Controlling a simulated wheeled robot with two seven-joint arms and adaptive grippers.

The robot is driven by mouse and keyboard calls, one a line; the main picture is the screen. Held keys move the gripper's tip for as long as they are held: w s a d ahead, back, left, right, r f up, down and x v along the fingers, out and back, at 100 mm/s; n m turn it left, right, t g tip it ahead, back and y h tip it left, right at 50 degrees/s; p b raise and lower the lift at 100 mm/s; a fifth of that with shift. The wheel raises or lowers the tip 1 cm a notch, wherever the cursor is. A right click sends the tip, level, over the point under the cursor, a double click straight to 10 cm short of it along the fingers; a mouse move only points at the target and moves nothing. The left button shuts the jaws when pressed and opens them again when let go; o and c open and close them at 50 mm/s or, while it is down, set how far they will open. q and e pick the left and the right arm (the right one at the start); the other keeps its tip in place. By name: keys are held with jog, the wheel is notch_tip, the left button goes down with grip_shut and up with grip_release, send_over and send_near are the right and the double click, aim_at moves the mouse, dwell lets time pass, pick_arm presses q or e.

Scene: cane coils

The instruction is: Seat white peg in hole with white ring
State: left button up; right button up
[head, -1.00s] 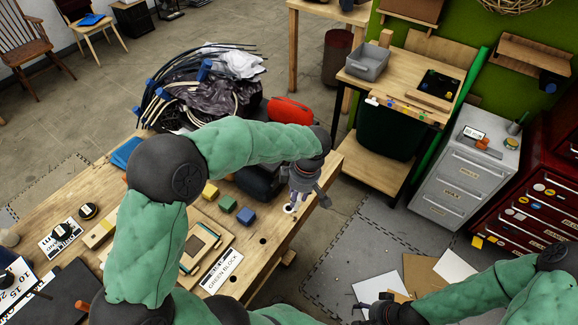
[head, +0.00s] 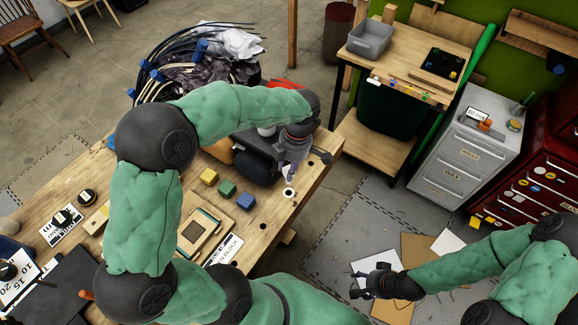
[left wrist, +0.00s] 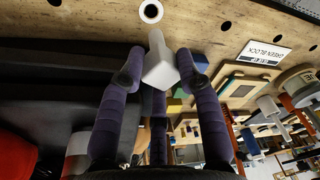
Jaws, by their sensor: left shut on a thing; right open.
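My left gripper (head: 288,174) is above the bench near its right end, with purple fingers pointing down. In the left wrist view, the fingers of this gripper (left wrist: 164,75) are shut on a white peg (left wrist: 159,63), whose end sticks out past the fingertips. The hole with the white ring (head: 289,193) is in the bench top just below the gripper. In the left wrist view, the ring (left wrist: 150,12) shows just beyond the peg, apart from it in the picture. The peg's height above the hole is unclear. My right gripper (head: 370,283) is open and empty, off the bench at the lower right.
Yellow (head: 209,176), green (head: 227,188) and blue (head: 244,201) blocks stand left of the ring. A wooden tray (head: 204,234) and a GREEN BLOCK label (head: 222,251) lie nearer. A dark bulky case (head: 258,160) is close to the left gripper. Plain dark holes are nearby.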

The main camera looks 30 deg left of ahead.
pick_arm(q)
jog(key=b, duration=0.4)
send_over(289, 187)
jog(key=s+d, duration=0.1)
jog(key=s, duration=0.1)
jog(key=shift+w+f, duration=0.2)
jog(key=shift+f, duration=2.65)
jog(key=shift+f+b, duration=2.3)
jog(key=shift+f, duration=0.5)
jog(key=o, duration=1)
jog(key=shift+r, duration=0.1)
notch_tip(289, 187, up, 12)
jog(key=w+d, duration=0.1)
jog(key=shift+w, duration=0.3)
